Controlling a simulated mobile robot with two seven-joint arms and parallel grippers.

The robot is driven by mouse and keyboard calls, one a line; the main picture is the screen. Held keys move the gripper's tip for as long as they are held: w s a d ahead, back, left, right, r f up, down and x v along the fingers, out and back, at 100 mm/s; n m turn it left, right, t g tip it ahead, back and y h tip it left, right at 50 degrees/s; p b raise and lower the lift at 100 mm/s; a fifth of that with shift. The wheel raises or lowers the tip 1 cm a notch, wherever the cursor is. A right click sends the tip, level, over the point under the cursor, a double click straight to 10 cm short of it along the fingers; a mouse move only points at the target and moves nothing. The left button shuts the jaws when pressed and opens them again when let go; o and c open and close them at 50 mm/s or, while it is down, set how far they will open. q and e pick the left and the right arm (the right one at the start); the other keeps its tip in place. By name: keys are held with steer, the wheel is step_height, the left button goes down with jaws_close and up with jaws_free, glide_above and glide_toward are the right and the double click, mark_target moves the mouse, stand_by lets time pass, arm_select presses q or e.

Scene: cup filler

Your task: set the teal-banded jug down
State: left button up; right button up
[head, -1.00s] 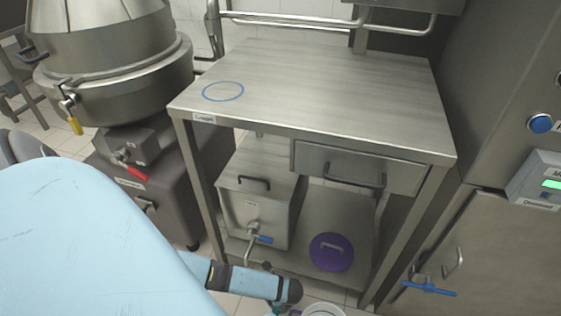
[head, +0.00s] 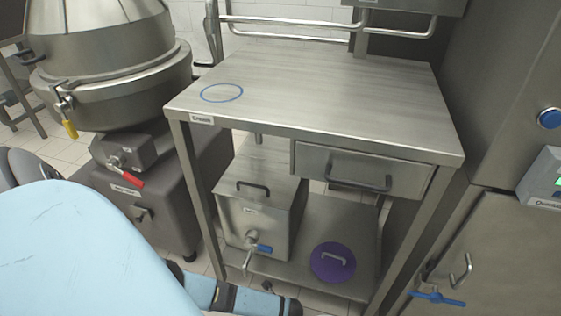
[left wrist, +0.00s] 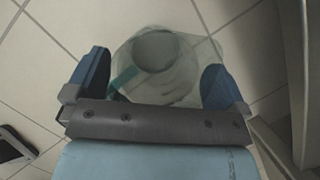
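The clear jug with a teal band (left wrist: 123,77) shows in the left wrist view, with its round mouth facing my camera. The fingers of my left gripper (left wrist: 155,80) stand on either side of it and appear closed on its body. Floor tiles lie beyond the jug in that view. In the head view my left gripper and the jug are below the bottom edge. A steel table (head: 330,85) stands ahead, with a blue ring (head: 222,92) marked on its top near the left edge. My right gripper is in neither view.
The tabletop is empty. Below it are a drawer (head: 360,170), a steel box with a tap (head: 262,195) and a purple lid (head: 332,262). A large kettle machine (head: 105,70) stands left, a steel cabinet (head: 480,250) right. A rail (head: 290,25) runs behind the table.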

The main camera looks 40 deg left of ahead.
arm_select(q)
steer(key=shift+r, duration=0.25)
steer(key=p+v, duration=0.2)
steer(key=shift+d+r, duration=0.1)
steer(key=shift+r, duration=0.25)
steer(key=p+v, duration=0.4)
steer(key=v, duration=0.4)
steer(key=shift+s+p, duration=0.1)
steer(key=shift+p, duration=0.25)
steer(key=shift+s+d+r, duration=0.1)
steer(key=shift+d+r, duration=0.2)
steer(key=shift+r, duration=0.15)
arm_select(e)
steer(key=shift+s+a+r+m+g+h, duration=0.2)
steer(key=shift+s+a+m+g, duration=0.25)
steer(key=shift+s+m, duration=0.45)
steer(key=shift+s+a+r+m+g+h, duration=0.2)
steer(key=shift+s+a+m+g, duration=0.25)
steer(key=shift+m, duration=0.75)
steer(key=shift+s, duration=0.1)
